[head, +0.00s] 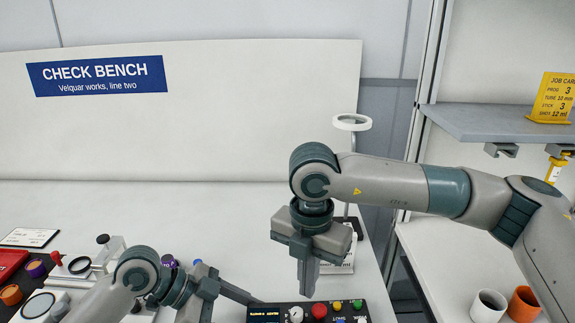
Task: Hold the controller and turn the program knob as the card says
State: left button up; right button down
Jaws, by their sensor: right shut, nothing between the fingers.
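The controller (282,314) is a black box at the bottom edge, partly cut off, with a small lit display and red, yellow, green and pale knobs or buttons. Which is the program knob, and its setting, I cannot tell. My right gripper (308,292) points down just above the controller, shut and empty. My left gripper (256,300) comes in from the left with a finger close to the controller's left end; contact and its other finger are unclear. The yellow job card (553,98) at upper right reads PROG 3, with further lines below.
A grey shelf (480,122) holds the card. A white ring-topped stand (351,123) rises behind my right arm. White (488,306) and orange (524,304) cups stand at lower right. Assorted parts and a white-framed device (88,262) crowd the lower left. The bench's back middle is clear.

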notch_tip(320, 180, up, 3)
jog(key=shift+f, duration=0.1)
dwell(0.4)
pick_arm(q)
jog(key=o, duration=1)
jog(key=v, duration=1.2)
